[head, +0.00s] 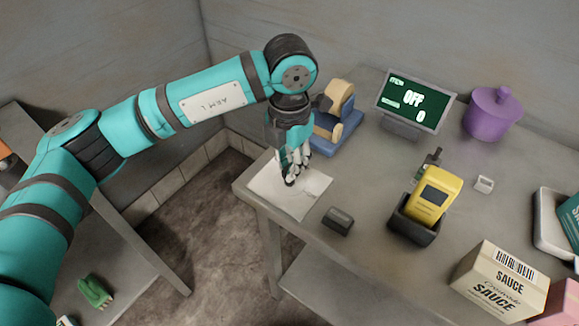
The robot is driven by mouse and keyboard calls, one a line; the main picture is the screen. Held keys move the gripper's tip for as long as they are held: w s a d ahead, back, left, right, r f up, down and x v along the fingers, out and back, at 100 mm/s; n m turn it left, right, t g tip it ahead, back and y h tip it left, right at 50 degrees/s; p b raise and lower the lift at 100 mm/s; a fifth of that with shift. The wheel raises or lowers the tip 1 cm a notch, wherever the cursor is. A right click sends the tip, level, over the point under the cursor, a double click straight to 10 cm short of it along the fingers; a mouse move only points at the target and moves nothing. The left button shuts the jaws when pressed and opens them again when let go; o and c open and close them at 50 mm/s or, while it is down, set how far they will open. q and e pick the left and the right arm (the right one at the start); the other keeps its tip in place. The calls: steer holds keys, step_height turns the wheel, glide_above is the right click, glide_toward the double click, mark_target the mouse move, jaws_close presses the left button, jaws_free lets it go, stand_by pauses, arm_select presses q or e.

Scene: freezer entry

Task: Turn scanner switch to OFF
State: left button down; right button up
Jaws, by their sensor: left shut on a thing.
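The yellow scanner (433,196) leans in a black cradle (412,226) on the grey table, its dark screen facing up. A monitor (414,103) behind it reads "OFF" and "0" in white on green. A scanner switch cannot be clearly made out. My left gripper (290,178) points down over a white sheet (283,203) at the table's left corner, well left of the scanner. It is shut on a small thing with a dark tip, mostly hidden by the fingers. Whether the tip touches the sheet is unclear. My right gripper is not in view.
A tape dispenser (335,122) stands close behind my left gripper. A small dark block (339,220) lies between sheet and cradle. The table middle is fairly clear.

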arm_select(q)
steer(key=shift+r+n, duration=0.1)
steer(key=shift+n, duration=0.4)
steer(key=c, duration=1.3)
jaws_free()
steer(key=shift+c, duration=0.2)
step_height(320, 180, up, 12)
